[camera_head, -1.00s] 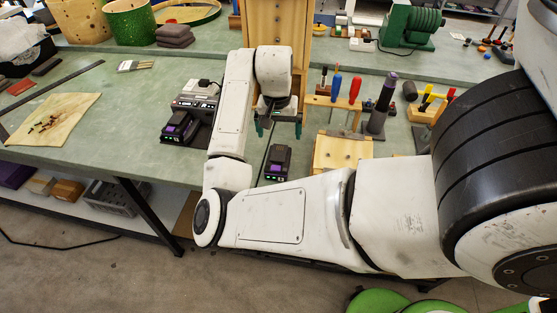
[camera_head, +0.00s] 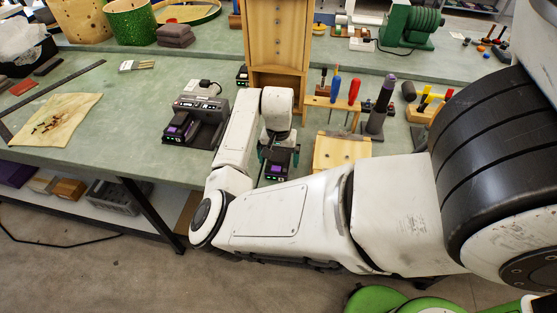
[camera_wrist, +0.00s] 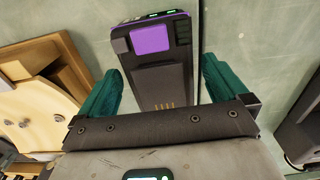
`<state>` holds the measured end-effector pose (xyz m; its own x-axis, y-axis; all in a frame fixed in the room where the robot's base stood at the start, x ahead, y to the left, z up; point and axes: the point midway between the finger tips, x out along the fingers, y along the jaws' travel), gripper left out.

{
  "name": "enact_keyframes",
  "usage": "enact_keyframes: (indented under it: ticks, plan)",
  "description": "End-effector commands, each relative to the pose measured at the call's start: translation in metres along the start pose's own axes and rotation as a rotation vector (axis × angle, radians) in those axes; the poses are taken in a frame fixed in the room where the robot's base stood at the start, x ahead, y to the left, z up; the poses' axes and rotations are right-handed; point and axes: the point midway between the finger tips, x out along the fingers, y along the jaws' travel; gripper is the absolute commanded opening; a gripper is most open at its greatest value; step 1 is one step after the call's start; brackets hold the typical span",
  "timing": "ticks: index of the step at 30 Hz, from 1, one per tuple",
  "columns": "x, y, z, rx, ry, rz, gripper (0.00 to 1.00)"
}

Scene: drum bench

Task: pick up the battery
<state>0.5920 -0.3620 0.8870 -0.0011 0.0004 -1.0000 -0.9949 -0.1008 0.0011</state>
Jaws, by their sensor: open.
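The battery (camera_head: 277,163) is a dark block with a purple patch. It stands on the green bench top near the front edge, left of a wooden box. In the wrist view the battery (camera_wrist: 160,62) lies between the two teal fingers of my gripper (camera_wrist: 161,85), with a gap on both sides. My gripper (camera_head: 278,152) is open over the battery in the head view, and the arm hides part of it. I cannot tell how far above the bench the fingertips are.
A charger (camera_head: 203,108) with another purple-marked battery (camera_head: 181,127) stands to the left. A wooden box (camera_head: 340,151) is close on the right, with a tool rack (camera_head: 332,103) behind it. A tall wooden drawer unit (camera_head: 278,40) stands behind my gripper.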

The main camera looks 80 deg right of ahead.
Motion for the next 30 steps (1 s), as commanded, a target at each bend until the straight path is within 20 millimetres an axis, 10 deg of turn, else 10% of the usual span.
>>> enact_keyframes:
  ticks: [12,30]
  plan:
    - [0.0144,-0.0004,-0.0003,0.000,0.001,-0.001,0.98]
    - [0.0139,-0.0006,-0.0003,0.000,0.001,-0.001,0.41]
